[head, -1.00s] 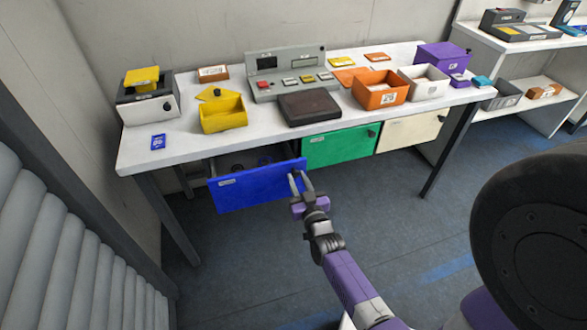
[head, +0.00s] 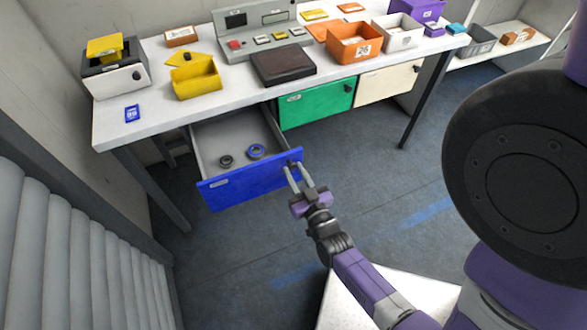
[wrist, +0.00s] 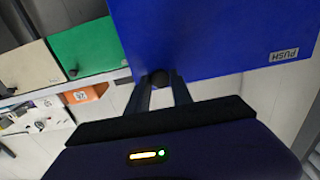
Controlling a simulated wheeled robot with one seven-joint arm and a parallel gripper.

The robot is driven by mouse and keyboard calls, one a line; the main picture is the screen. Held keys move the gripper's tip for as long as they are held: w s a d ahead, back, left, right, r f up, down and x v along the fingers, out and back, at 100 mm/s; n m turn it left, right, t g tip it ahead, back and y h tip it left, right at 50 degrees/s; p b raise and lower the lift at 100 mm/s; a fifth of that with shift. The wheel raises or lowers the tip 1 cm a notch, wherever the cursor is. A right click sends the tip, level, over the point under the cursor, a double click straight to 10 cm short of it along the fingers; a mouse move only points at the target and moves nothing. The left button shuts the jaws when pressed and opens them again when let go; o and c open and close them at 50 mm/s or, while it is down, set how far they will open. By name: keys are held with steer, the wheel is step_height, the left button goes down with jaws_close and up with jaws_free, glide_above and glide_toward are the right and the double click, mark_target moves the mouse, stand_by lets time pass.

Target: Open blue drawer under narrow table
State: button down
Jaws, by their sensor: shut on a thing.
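The blue drawer (head: 250,184) under the table is pulled well out, and its grey inside shows in the head view. In the wrist view the blue front (wrist: 215,40) fills the upper middle, and the fingers (wrist: 158,92) close around the dark round knob (wrist: 159,79).
The white table (head: 150,105) carries a yellow bin (head: 195,82), a dark brown box (head: 283,67) and an orange bin (head: 354,52). A green drawer (head: 316,103) and a cream drawer (head: 388,82) are shut to the right. A ribbed grey wall (head: 80,245) stands at left. Floor in front is clear.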

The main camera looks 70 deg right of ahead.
steer(key=c, duration=1.1)
jaws_free()
steer(key=shift+c, duration=0.2)
steer(key=v, duration=0.7)
steer(key=shift+s+a+b, duration=0.25)
steer(key=shift+s+b, duration=0.05)
steer(key=shift+b, duration=0.15)
